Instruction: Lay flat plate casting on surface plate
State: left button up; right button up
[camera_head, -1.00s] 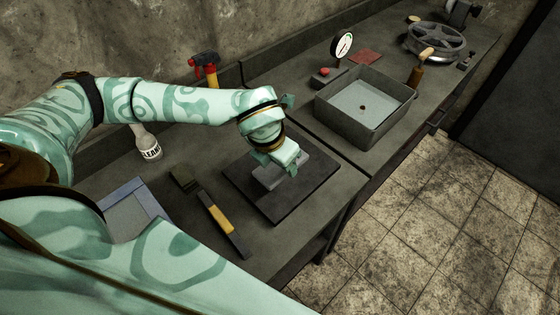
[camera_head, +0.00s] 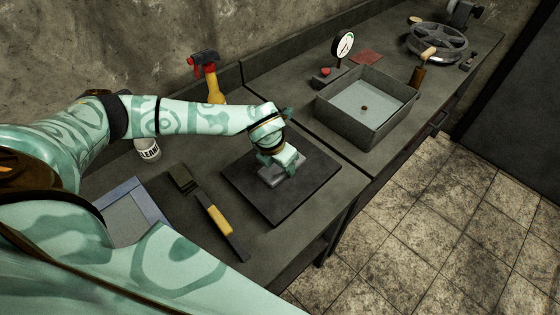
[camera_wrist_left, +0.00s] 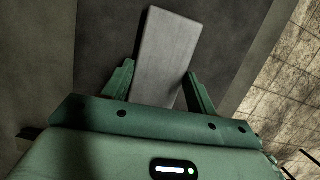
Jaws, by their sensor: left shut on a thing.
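The grey flat plate casting (camera_wrist_left: 168,48) is between the fingers of my left gripper (camera_wrist_left: 160,88) in the left wrist view. My left gripper (camera_head: 281,170) is shut on it, low over the dark square surface plate (camera_head: 308,198) in the head view. The casting (camera_head: 272,176) lies roughly level, partly hidden by the gripper. I cannot tell whether its underside touches the surface plate. My right gripper is not in view.
A grey square basin (camera_head: 384,128) and dial gauge (camera_head: 343,46) are farther right.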

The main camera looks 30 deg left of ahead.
aim_at(272, 173)
pick_arm(q)
jog(key=o, duration=1.2)
jog(key=shift+f, duration=0.1)
jog(key=shift+r, duration=0.3)
jog(key=p+v, duration=0.1)
jog(key=v, duration=1)
jog(key=shift+s+r+p, duration=0.2)
jog(key=shift+r+p, duration=0.1)
jog(key=shift+d, duration=0.1)
